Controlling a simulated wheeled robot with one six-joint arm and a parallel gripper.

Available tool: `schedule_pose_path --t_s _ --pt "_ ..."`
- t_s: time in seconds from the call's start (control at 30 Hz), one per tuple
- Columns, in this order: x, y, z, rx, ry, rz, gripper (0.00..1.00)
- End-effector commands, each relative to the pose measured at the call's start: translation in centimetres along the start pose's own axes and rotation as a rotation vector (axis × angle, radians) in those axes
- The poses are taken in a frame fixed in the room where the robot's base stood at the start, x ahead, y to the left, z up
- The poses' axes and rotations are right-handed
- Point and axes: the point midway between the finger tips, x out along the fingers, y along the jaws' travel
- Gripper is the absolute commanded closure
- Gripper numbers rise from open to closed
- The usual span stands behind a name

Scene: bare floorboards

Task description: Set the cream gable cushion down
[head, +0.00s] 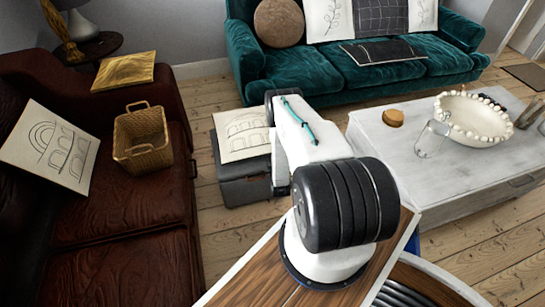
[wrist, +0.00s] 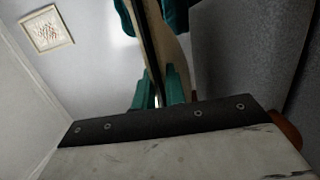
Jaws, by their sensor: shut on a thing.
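The cream gable cushion (head: 242,137), with dark arch line drawings, shows in the head view just left of my arm, over the grey box seat (head: 245,187). Its right edge is hidden behind my arm. I cannot tell whether it touches the seat. In the wrist view, my gripper (wrist: 150,20) has teal fingers on both sides of a thin tan edge, which I take to be the cushion (wrist: 178,52) seen nearly edge-on. My gripper is shut on it. In the head view, the fingers are hidden behind my arm.
A brown sofa (head: 120,222) holds another cream arch-patterned cushion (head: 50,150), a wicker basket (head: 142,136) and a gold cushion (head: 124,70). A teal sofa (head: 290,72) stands behind. A whitewashed table (head: 375,135) with a bowl (head: 470,117) stands right. Floor shows between them.

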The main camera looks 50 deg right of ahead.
Motion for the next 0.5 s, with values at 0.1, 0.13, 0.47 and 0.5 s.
schedule_pose_path --t_s 0.1,0.13,0.47,0.5 --pt "1.0 0.0 -0.7 0.001 0.002 0.004 1.00" --pt "0.9 -0.5 -0.7 0.001 0.002 0.002 1.00" --pt "0.9 -3.5 -0.6 0.001 0.001 0.003 1.00" --pt "0.9 -3.5 -0.6 0.001 0.001 0.003 1.00"
